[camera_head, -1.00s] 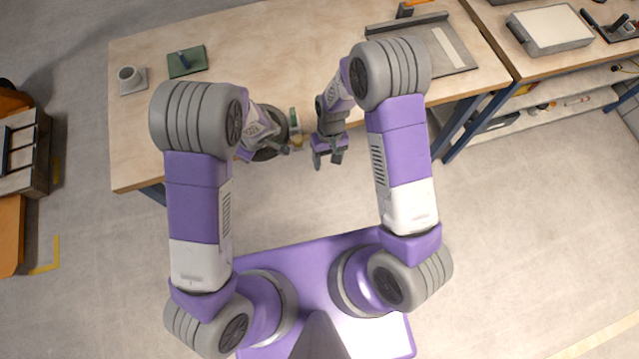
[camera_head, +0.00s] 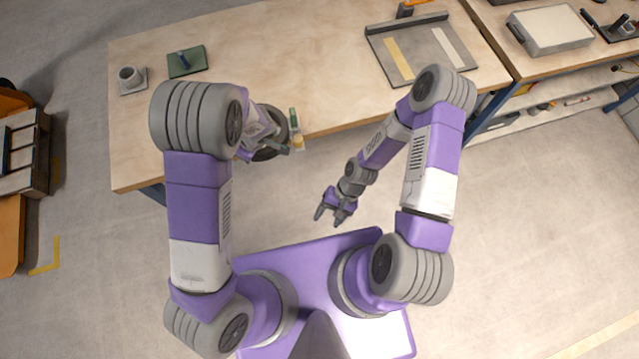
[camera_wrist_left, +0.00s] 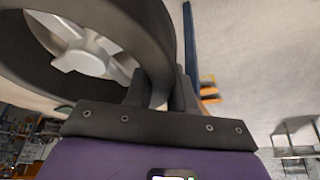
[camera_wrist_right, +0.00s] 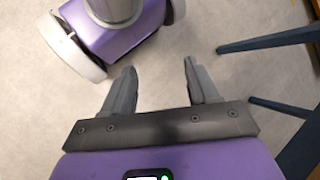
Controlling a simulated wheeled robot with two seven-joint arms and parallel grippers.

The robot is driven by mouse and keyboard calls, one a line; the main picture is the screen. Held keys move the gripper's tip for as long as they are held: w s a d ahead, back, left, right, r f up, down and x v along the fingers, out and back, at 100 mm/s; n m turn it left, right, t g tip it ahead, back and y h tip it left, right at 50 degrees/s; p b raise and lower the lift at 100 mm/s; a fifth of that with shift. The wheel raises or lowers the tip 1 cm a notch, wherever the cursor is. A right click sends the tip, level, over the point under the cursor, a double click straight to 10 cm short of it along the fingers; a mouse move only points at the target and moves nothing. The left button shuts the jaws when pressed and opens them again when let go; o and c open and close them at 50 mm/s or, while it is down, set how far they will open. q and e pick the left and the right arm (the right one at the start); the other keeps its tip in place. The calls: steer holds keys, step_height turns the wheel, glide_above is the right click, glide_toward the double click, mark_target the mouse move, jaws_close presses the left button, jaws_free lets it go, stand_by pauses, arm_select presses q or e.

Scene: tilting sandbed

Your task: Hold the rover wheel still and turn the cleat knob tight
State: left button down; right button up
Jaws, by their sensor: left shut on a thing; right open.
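The dark rover wheel (camera_head: 267,155) is at the table's front edge, partly hidden by my left arm. In the left wrist view, its thick rim (camera_wrist_left: 150,30) and pale spoked hub (camera_wrist_left: 90,52) show large. My left gripper (camera_wrist_left: 160,90) is shut on the rim; its fingers also show in the head view (camera_head: 284,149). A small green and yellowish piece (camera_head: 294,118) stands at the wheel's right side; I cannot tell whether it is the cleat knob. My right gripper (camera_head: 327,218) is open and empty, over the floor in front of the table, well apart from the wheel.
The wooden table (camera_head: 330,65) is largely clear in the middle. A grey tray (camera_head: 421,50) with a yellow and a white strip lies at its right. A second bench stands at the right.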

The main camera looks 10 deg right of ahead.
steer(key=shift+s+a+r+m+t+y, duration=0.2)
steer(key=shift+s+a+m+t+y, duration=0.1)
steer(key=shift+s+a+m+y, duration=0.45)
steer(key=shift+s+a+r+m+t+y, duration=0.2)
steer(key=shift+s+a+m+t+y, duration=0.25)
steer(key=shift+a, duration=0.5)
arm_select(q)
steer(key=c, duration=0.9)
jaws_free()
steer(key=shift+r, duration=0.1)
steer(key=v, duration=1.2)
steer(key=shift+s+a+f+m+g+h, duration=0.45)
steer(key=shift+s+f+m+h, duration=0.85)
steer(key=shift+s+f, duration=1.85)
steer(key=shift+s+a+f+m+g+h, duration=0.45)
steer(key=shift+s+f+m+h, duration=1.3)
steer(key=shift+f, duration=2.3)
steer(key=shift+s+a+f+m+g+h, duration=0.2)
steer(key=shift+s+a+f+m+h, duration=0.55)
steer(key=shift+s+f, duration=2.6)
arm_select(e)
steer(key=w+d+r+n+t+h, duration=0.2)
steer(key=w+d+n+h, duration=0.1)
steer(key=w+d+n, duration=0.1)
steer(key=shift+w+n+h, duration=0.2)
steer(key=shift+n+h, duration=0.1)
steer(key=shift+h, duration=0.1)
